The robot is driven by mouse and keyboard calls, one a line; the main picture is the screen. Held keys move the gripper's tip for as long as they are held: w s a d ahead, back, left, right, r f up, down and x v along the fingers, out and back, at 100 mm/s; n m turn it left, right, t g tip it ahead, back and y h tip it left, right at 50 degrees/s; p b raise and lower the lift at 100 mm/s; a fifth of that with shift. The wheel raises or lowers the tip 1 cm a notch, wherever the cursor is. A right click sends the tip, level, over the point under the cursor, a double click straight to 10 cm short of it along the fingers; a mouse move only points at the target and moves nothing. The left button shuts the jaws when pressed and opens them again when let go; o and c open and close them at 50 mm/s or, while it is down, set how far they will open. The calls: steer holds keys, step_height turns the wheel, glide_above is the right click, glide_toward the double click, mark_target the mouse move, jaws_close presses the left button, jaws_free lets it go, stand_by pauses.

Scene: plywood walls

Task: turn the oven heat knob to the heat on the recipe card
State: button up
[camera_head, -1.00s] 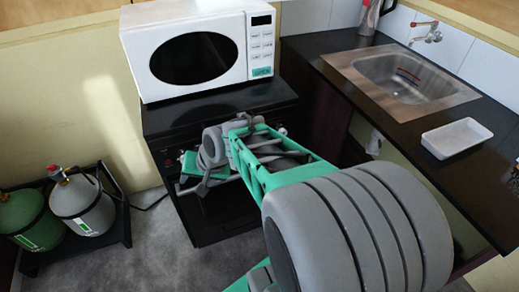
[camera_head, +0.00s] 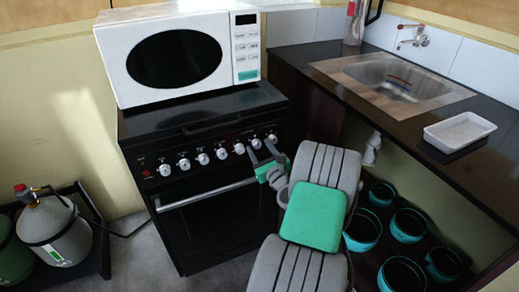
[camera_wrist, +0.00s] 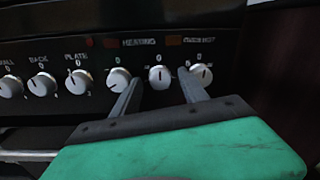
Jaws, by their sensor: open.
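The black oven (camera_head: 215,215) has a row of several white knobs on its front panel. My gripper (camera_head: 261,149) is open at the right end of this row. In the wrist view my gripper (camera_wrist: 159,77) has its two fingers on either side of one white knob (camera_wrist: 160,77), second from the right. This knob's dark mark stands upright, near a 0. I cannot tell whether the fingers touch it. The rightmost knob (camera_wrist: 203,76) is just beyond the right finger, and another knob (camera_wrist: 118,79) is left of the left finger. I see no recipe card.
A white microwave (camera_head: 180,50) stands on the oven top. A counter with a sink (camera_head: 395,80) and white tray (camera_head: 459,132) is at the right, with several teal pots (camera_head: 408,226) below. A gas cylinder (camera_head: 55,232) stands at the left. The oven's handle (camera_head: 205,194) runs below the knobs.

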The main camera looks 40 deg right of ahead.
steer(key=shift+w+d, duration=0.1)
steer(key=shift+w, duration=0.15)
steer(key=shift+c, duration=0.4)
jaws_close()
